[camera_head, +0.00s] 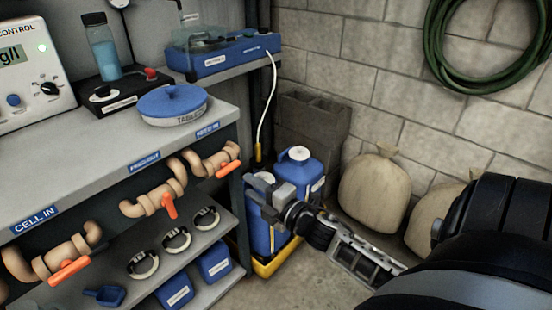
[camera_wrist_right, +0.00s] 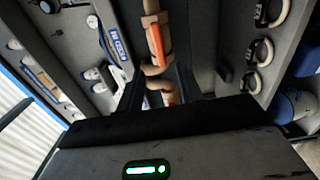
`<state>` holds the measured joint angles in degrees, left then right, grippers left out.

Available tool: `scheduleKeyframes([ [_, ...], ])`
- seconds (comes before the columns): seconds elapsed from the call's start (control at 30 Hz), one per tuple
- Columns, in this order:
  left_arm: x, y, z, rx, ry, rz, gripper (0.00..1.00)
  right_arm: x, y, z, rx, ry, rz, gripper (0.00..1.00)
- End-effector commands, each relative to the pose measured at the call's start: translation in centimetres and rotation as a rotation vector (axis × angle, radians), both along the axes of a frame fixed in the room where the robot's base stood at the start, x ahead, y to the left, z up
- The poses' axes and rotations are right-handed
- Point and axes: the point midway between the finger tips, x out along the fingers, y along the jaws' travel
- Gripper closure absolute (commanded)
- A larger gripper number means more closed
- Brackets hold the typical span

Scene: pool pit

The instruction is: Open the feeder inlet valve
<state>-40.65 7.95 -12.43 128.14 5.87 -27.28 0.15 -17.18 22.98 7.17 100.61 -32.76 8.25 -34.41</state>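Three beige pipe valves with orange handles run along the bench front. The right valve (camera_head: 212,163), under a small blue label (camera_head: 208,131) too small to read surely, has its handle (camera_head: 228,169) roughly along its pipe. The middle valve (camera_head: 153,200) has its handle (camera_head: 170,206) turned across the pipe. The left valve (camera_head: 55,258), under CELL IN, has its handle along the pipe. My right gripper (camera_head: 258,188) is just right of the right valve, apart from it. In the right wrist view its fingers (camera_wrist_right: 160,84) are spread, with an orange handle (camera_wrist_right: 157,42) beyond. My left gripper is not in view.
The bench (camera_head: 95,155) carries a control box (camera_head: 35,75) and a blue-lidded tub (camera_head: 172,104). Blue jugs (camera_head: 300,170) stand in a yellow tray behind my right gripper. Sacks (camera_head: 375,193) lean by the wall. A lower shelf (camera_head: 195,250) holds rings and blue boxes.

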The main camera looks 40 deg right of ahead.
Motion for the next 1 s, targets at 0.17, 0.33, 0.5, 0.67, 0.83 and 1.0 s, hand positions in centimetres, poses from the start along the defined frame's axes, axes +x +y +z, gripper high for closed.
scheduleKeyframes([
  [0.17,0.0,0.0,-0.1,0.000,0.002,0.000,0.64,-4.1,-0.3,-0.2,0.002,0.004,-0.001,0.64],
  [0.33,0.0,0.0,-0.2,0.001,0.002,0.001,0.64,-6.5,-0.5,-0.1,0.002,0.002,-0.001,0.64],
  [0.5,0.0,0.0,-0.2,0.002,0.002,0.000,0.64,-7.4,-0.5,0.0,0.002,0.000,0.000,0.64],
  [0.67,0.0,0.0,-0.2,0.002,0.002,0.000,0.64,-7.4,-0.6,0.0,0.001,0.000,0.000,0.64],
  [0.83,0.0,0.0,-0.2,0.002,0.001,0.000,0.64,-7.4,-0.6,0.0,0.001,0.000,0.000,0.64],
  [1.0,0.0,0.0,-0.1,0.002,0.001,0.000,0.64,-7.4,-0.6,0.0,0.001,0.000,0.000,0.64],
])
